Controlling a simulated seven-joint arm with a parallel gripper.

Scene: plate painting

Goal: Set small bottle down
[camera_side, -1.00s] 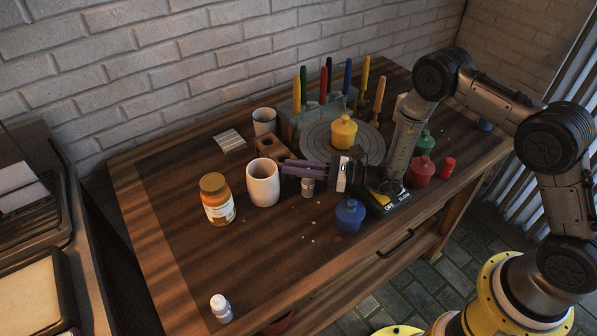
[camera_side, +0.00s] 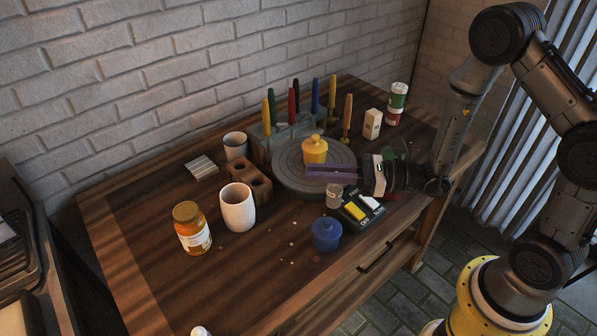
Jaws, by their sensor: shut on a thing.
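The bottle is beside the front edge of the round grey turntable (camera_side: 290,182), behind the blue pot (camera_side: 326,235) and left of a dark box with yellow and white marks (camera_side: 361,208). I cannot tell whether its base touches the table.
A white cup (camera_side: 238,208) and an orange jar (camera_side: 192,230) stand to the left. Several coloured sticks (camera_side: 293,104) stand in a grey holder behind. A white box (camera_side: 372,124) stands at the back right. The front left of the table (camera_side: 180,290) is mostly clear.

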